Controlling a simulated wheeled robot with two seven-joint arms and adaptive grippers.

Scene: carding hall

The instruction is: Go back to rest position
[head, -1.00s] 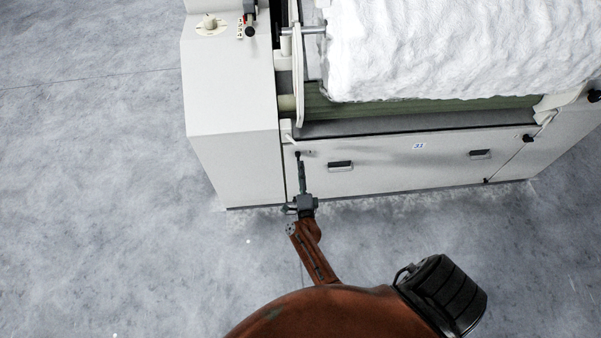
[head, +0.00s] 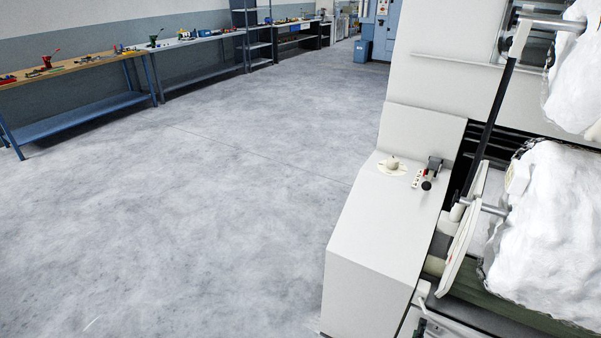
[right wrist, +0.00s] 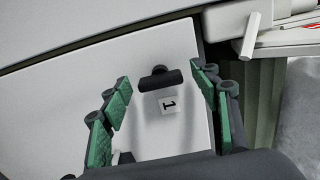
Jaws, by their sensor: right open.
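My right gripper (right wrist: 160,73) is open in the right wrist view, its green-padded fingers spread on either side of a black T-shaped handle (right wrist: 160,80). Gaps show between the handle and both fingertips, and nothing is held. The handle sits on a white panel (right wrist: 60,110) with a small label "1" (right wrist: 169,104) beside it. My left gripper is in neither current view.
The white carding machine (head: 370,235) with fluffy white rolls (head: 550,230) fills the right side. Workbenches (head: 75,70) line the far wall. The grey floor (head: 190,210) between is clear.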

